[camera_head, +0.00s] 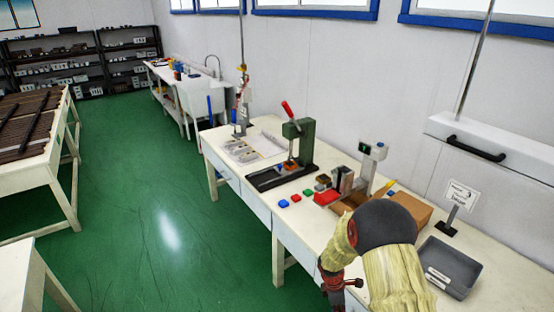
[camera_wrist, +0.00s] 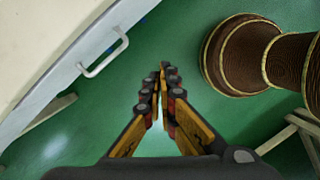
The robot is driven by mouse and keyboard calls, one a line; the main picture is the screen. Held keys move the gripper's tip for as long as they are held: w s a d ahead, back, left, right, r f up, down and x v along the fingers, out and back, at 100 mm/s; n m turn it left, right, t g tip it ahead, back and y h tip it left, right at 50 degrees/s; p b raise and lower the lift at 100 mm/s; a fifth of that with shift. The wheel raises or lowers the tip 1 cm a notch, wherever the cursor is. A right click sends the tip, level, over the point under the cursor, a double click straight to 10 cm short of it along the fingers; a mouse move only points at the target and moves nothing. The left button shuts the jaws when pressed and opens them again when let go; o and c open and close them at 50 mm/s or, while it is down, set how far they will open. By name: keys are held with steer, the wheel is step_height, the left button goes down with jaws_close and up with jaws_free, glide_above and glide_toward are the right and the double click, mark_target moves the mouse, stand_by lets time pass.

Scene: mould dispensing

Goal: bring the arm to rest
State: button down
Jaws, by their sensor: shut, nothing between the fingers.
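My gripper (camera_wrist: 163,72) shows in the wrist view with its two yellow and black fingers converging at the tips. It is shut and empty, and hangs over the green floor beside a white drawer front. In the head view my arm bends over the front right of the white workbench, with its lower end at the bench's front edge. The fingertips cannot be made out clearly there.
The white workbench (camera_head: 264,213) carries a green press with a red lever (camera_head: 299,135), small coloured blocks, a brown box (camera_head: 411,208), a grey tray (camera_head: 449,267) and a small sign (camera_head: 461,194). A drawer handle (camera_wrist: 104,56) juts out left of my gripper. Open floor (camera_head: 150,210) lies left.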

steer(key=s+a+r+m+t+y+b, duration=0.1)
steer(key=s+r+m+t, duration=0.1)
steer(key=s+r+m, duration=0.3)
steer(key=s+a+r+m+t+b, duration=0.1)
steer(key=s+r+m, duration=0.5)
steer(key=s+r, duration=0.7)
steer(key=s+a+r+m+t+y+b, duration=0.1)
steer(key=s+r+m+t, duration=0.2)
steer(key=r, duration=1.9)
steer(key=s+m, duration=0.3)
steer(key=s, duration=0.3)
steer(key=shift+a+r+y+b, duration=0.25)
steer(key=shift+a+y+b, duration=0.05)
steer(key=shift+a+b, duration=0.1)
